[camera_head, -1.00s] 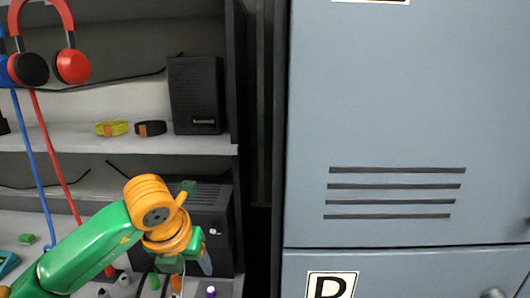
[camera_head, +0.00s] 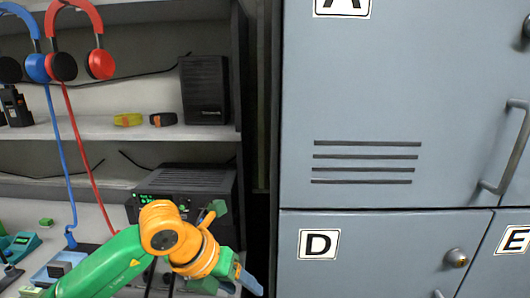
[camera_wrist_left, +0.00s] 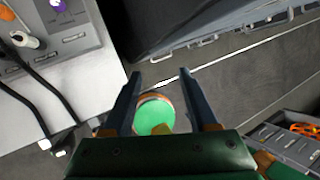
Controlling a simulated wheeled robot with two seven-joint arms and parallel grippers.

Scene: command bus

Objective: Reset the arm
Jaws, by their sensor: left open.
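My left arm, green and orange, comes in from the lower left in the head view. My left gripper (camera_head: 243,279) is low in front of the gap between the shelf unit and the lockers, its fingers pointing down and right. In the left wrist view the two dark fingers (camera_wrist_left: 160,78) are apart, with nothing gripped between them. Behind them shows a round green and orange part, whose distance I cannot tell. My right arm is not in view.
Grey lockers (camera_head: 365,100) with handles fill the right side. The shelf unit (camera_head: 90,128) at left holds headphones (camera_head: 101,64), a black speaker (camera_head: 205,90) and a black device (camera_head: 190,185). In the left wrist view, a console (camera_wrist_left: 55,30) with cables stands at left and a crate (camera_wrist_left: 290,140) at right.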

